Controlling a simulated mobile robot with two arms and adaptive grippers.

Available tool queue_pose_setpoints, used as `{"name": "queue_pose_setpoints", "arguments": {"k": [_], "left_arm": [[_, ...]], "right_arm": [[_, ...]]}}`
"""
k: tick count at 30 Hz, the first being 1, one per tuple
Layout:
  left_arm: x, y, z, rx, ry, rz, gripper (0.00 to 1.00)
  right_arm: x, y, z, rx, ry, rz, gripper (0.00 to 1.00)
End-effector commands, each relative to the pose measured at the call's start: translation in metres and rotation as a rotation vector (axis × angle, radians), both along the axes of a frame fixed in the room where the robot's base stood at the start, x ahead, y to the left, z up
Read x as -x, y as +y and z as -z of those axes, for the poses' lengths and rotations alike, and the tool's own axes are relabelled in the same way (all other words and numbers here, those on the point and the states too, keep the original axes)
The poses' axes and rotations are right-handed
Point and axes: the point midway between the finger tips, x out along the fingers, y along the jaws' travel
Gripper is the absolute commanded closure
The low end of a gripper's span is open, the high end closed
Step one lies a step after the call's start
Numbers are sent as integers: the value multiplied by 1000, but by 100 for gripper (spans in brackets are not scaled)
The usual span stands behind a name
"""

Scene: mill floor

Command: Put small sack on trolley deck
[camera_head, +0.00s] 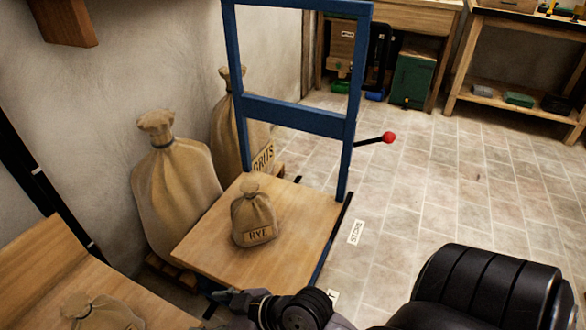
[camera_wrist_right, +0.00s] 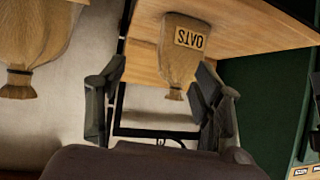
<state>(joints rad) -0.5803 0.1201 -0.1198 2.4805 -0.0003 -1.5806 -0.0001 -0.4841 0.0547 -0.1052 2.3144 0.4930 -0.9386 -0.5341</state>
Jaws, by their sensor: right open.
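A small tan sack marked RYE (camera_head: 254,218) stands on the wooden deck (camera_head: 290,262) of the blue-framed trolley. Another small sack (camera_head: 104,314) lies at the lower left on a wooden surface (camera_head: 30,275), cut off by the picture edge. My right gripper (camera_head: 232,298) is low in the head view, in front of the deck's near edge. In the right wrist view, the open right gripper (camera_wrist_right: 160,105) faces a small sack marked OATS (camera_wrist_right: 180,58), seen upside down on a wooden surface. The sack's tied neck is just beyond the fingers. My left gripper is not in view.
Two large sacks stand by the wall behind the trolley, one plain (camera_head: 175,195) and one marked GRITS (camera_head: 228,135). A red-knobbed lever (camera_head: 388,138) sticks out right of the trolley frame (camera_head: 300,115). The tiled floor (camera_head: 440,180) is open to the right, with benches beyond.

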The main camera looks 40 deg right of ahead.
Motion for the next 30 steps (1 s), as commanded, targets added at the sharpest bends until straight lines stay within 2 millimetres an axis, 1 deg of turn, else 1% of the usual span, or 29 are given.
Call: {"name": "queue_pose_setpoints", "arguments": {"k": [1, 3, 4, 6, 9, 10, 12, 14, 30], "left_arm": [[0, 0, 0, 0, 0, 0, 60], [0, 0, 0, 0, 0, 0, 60], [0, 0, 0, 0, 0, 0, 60], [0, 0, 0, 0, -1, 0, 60], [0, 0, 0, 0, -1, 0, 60], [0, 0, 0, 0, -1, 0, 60], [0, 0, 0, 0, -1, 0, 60], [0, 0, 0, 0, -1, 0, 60], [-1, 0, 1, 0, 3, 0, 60]], "right_arm": [[23, -13, 17, 61, 129, 23, 39], [52, -36, 37, 137, 295, 93, 39], [63, -46, 43, 168, 356, 130, 39], [86, -69, 51, 228, 472, 217, 39], [109, -92, 55, 284, 575, 322, 39], [113, -96, 56, 294, 593, 343, 39], [120, -103, 56, 309, 620, 376, 39], [122, -105, 56, 314, 629, 388, 39], [120, -104, 57, 312, 630, 385, 39]]}}
